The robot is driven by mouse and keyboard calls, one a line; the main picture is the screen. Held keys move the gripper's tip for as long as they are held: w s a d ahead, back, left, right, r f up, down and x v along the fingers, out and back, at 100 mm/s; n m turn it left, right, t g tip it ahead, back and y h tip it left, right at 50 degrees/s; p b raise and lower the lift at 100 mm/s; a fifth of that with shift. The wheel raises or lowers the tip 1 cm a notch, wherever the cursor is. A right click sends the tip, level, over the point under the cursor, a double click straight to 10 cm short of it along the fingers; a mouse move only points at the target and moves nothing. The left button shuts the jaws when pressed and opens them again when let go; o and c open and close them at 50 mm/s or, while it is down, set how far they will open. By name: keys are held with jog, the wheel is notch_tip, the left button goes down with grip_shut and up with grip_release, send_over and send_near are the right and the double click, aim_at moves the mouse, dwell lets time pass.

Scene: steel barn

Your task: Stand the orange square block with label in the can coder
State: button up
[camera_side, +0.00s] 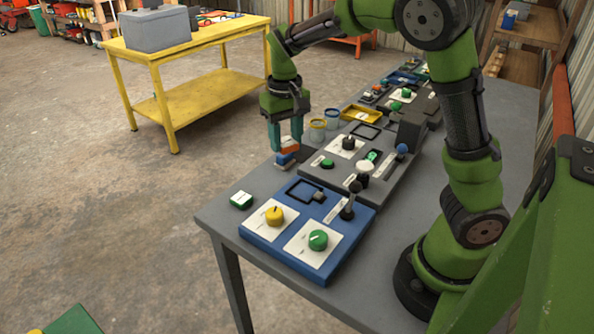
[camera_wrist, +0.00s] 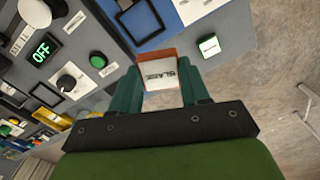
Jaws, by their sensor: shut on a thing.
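The orange square block (camera_side: 289,145) with a white label sits between the teal fingertips of my gripper (camera_side: 286,138), which is shut on it. In the wrist view the block (camera_wrist: 161,67) shows its white lettered face and an orange edge between the fingers (camera_wrist: 160,84). A small blue piece (camera_side: 284,159) shows just under the block in the side view; I cannot tell if the two touch. A grey panel (camera_side: 327,176) with knobs and a square frame stands right of the gripper, and a blue panel (camera_side: 262,232) with a square frame stands nearer. Neither is readably marked as the can coder.
A small green block (camera_side: 241,200) with a white top lies at the table's left edge. Two small cups (camera_side: 317,130) and a yellow tray (camera_side: 362,115) stand behind the gripper. A lever (camera_side: 348,208) and a blue-knobbed lever (camera_side: 401,151) stick up. Bare grey tabletop (camera_side: 420,215) lies right of the panels.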

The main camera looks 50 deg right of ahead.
aim_at(264, 185)
jog(key=w+f+m, duration=0.2)
jog(key=w+m, duration=0.2)
jog(key=m, duration=1.1)
jog(key=w+f+m, duration=0.3)
jog(key=w+m, duration=0.1)
jog(key=m, duration=1.2)
jog(key=shift+w+d+f+m, duration=0.3)
jog(key=shift+w+d+f, duration=0.05)
jog(key=shift+d, duration=0.05)
notch_tip(264, 185, down, 10)
jog(key=shift+r, duration=0.15)
jog(key=o, duration=1)
jog(key=shift+f, duration=0.2)
